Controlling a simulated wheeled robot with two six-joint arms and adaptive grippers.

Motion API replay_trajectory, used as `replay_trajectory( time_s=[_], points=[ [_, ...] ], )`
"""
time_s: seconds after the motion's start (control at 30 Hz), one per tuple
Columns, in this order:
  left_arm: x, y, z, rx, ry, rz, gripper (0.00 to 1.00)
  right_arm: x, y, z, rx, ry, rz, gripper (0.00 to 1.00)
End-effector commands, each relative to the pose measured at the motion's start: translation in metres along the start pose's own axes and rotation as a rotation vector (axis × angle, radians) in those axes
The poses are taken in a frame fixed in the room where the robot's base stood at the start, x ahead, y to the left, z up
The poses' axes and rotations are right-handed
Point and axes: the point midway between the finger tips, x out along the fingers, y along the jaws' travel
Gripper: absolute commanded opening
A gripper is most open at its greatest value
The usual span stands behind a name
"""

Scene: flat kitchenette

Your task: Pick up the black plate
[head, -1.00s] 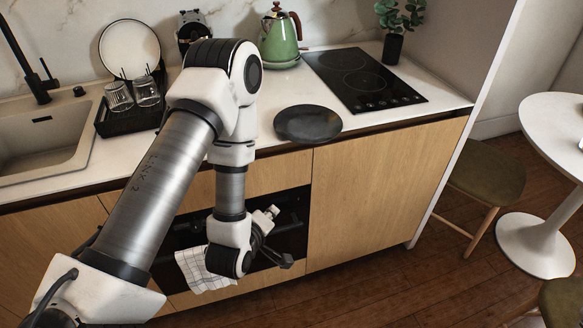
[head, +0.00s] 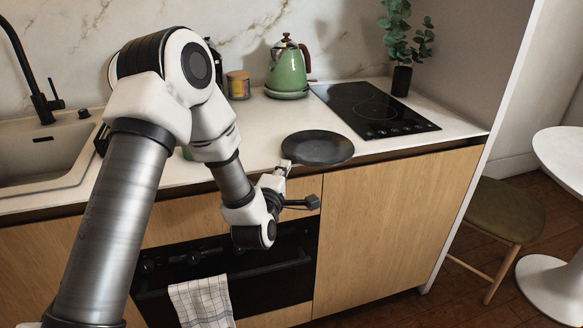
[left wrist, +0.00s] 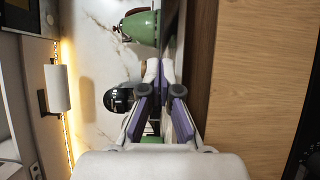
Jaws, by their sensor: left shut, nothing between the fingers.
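The black plate (head: 318,147) is round and shallow. It lies flat on the white counter near its front edge, in front of the cooktop, in the head view. My left gripper (head: 284,167) is at the counter's front edge, just by the plate's near left rim. I cannot tell whether it touches the rim. In the left wrist view my left gripper (left wrist: 160,76) has its purple-padded fingers brought together with nothing held. I cannot clearly make out the plate in that view. My right gripper is not in view.
A green kettle (head: 287,70) stands behind the plate, with a black cooktop (head: 373,108) and a potted plant (head: 402,78) to the right. A sink (head: 42,155) is at the left. A checked towel (head: 202,302) hangs on the oven below. Clear counter lies right of the plate.

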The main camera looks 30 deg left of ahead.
Motion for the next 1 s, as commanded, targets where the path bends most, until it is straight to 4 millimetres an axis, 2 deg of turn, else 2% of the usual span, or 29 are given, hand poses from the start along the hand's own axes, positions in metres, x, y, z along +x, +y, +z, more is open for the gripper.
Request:
replay_trajectory(
  time_s=[0.2, 0.5, 0.7, 1.0],
  points=[
    [0.015, 0.000, 0.016, 0.001, 0.000, 0.000, 0.00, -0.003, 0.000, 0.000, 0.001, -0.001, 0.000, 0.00],
    [0.016, -0.001, 0.016, 0.000, 0.001, 0.000, 0.00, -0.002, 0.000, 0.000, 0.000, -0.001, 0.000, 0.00],
    [0.027, -0.003, 0.028, 0.000, -0.001, 0.002, 0.00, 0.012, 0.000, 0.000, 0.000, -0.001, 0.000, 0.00],
    [0.027, -0.001, 0.028, 0.000, 0.001, -0.001, 0.00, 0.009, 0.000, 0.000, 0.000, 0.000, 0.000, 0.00]
  ],
)
